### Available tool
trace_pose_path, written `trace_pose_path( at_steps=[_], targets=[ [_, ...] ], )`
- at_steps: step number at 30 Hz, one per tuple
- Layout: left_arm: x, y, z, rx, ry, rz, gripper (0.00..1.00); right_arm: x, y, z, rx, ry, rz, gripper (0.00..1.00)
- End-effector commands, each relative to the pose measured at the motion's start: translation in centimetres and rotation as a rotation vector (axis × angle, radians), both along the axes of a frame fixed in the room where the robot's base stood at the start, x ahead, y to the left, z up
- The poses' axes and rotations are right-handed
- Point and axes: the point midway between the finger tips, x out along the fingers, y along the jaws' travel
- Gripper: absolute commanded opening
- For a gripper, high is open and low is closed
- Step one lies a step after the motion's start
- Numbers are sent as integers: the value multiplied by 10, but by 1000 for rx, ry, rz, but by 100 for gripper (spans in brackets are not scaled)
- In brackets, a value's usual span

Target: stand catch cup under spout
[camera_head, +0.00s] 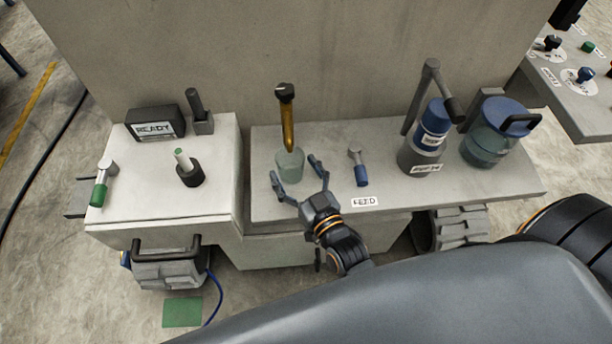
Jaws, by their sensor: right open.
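A clear, pale green cup (289,165) stands upright on the grey bench, directly below the tip of a brass spout (287,128) with a dark cap. The spout's lower end is at about the cup's mouth; I cannot tell whether it dips inside. My right gripper (297,177) is open, its two fingers spread near the cup, one at its front left and one at its right. I cannot tell whether the fingers touch it. My left gripper is not in view.
A small blue-handled lever (359,168) is right of the gripper, behind a FEED label (365,202). A blue-grey canister (422,140) and a blue-lidded jar (492,135) stand farther right. A READY box (154,122) and green-tipped levers are on the left bench.

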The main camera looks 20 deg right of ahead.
Motion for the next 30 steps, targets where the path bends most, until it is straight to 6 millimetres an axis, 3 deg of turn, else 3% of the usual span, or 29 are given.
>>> trace_pose_path(
  at_steps=[15,21,30],
  targets=[
    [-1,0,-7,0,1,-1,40,-100,-11,-3,-2,6,2,79],
    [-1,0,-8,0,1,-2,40,-115,-12,-2,0,4,1,79],
    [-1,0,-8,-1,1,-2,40,-116,-13,-1,0,2,1,79]
  ],
)
